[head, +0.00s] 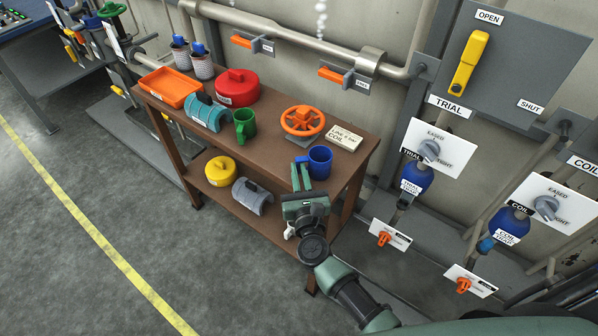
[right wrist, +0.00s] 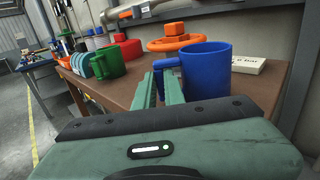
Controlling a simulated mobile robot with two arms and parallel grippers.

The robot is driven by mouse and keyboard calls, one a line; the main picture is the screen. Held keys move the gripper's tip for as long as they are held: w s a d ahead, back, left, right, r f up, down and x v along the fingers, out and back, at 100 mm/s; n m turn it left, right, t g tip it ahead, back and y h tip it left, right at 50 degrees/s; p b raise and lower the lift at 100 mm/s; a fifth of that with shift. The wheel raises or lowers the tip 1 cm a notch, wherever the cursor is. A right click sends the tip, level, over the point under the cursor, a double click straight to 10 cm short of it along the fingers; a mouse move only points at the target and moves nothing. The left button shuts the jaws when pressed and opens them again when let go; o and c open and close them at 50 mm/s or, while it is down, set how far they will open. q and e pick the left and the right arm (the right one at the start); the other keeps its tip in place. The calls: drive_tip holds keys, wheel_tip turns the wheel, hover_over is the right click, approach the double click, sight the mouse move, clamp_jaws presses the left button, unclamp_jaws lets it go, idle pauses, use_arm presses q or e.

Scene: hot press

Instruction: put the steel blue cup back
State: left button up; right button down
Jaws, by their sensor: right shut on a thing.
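The blue cup (head: 320,161) is upright at the right front of the brown bench's top. It also shows in the right wrist view (right wrist: 207,72), its handle (right wrist: 166,64) turned left toward my fingers. My right gripper (head: 302,167) is at the cup's left side and shut on its handle; the fingers (right wrist: 163,83) hide part of the handle. I cannot tell whether the cup's base touches the bench top. My left gripper is not in view.
The brown bench (head: 270,158) also bears a green mug (head: 245,125), an orange handwheel (head: 303,120), a cream labelled block (head: 344,138), a red lidded pot (head: 237,87), a teal half-shell (head: 208,113) and an orange tray (head: 171,86). Valve panels stand right.

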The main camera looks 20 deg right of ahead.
drive_tip(key=shift+f, duration=0.2)
drive_tip(key=c, duration=1.5)
unclamp_jaws()
drive_tip(key=shift+r, duration=0.1)
drive_tip(key=shift+r+p, duration=0.25)
drive_tip(key=shift+p, duration=0.05)
drive_tip(key=s+a+b, duration=0.1)
drive_tip(key=s+b, duration=0.2)
drive_tip(key=s, duration=0.9)
drive_tip(key=shift+a, duration=0.2)
drive_tip(key=shift+f, duration=0.2)
